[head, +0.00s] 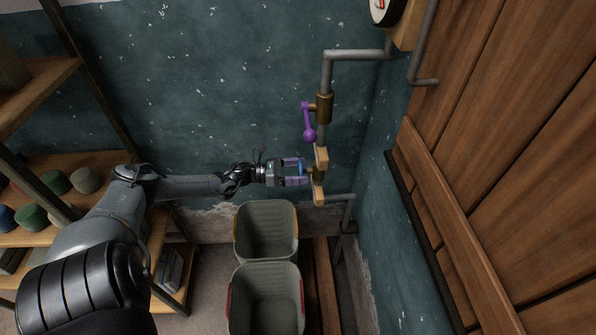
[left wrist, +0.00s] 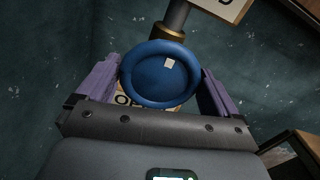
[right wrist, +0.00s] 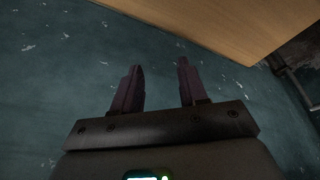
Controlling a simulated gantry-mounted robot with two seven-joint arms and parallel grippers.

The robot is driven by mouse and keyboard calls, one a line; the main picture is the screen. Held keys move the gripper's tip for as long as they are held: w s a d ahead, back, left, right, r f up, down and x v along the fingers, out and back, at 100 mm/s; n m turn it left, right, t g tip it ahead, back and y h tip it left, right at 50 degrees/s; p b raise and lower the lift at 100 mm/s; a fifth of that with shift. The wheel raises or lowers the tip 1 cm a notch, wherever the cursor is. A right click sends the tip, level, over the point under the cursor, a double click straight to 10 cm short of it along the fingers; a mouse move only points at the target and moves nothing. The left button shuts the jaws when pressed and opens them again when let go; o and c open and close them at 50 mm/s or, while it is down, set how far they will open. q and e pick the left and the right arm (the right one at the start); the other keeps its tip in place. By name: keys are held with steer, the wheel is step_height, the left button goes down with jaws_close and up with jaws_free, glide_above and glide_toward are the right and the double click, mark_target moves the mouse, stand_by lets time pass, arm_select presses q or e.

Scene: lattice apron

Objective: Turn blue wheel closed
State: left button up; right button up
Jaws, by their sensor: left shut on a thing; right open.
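The blue wheel (left wrist: 160,75) is round with a raised rim and a small pale mark near its upper right. It sits on the pipe in front of wooden tags. In the head view only a sliver of the blue wheel (head: 302,168) shows between the fingers. My left gripper (head: 300,171) reaches it from the left and is shut on it, one purple finger on each side of the rim. In the right wrist view my right gripper (right wrist: 160,85) is open and empty, facing the teal wall. It is not in the head view.
A purple lever (head: 309,128) hangs on the pipe above the wheel. The grey pipe (head: 355,54) runs up the wall. Two grey bins (head: 265,205) stand below. Wooden shelves (head: 80,160) with caps are at left, and a plank door (head: 500,130) is at right.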

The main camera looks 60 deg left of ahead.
arm_select(q)
steer(key=shift+r, duration=0.15)
steer(key=o, duration=0.7)
steer(key=p+v, duration=0.2)
steer(key=v, duration=0.9)
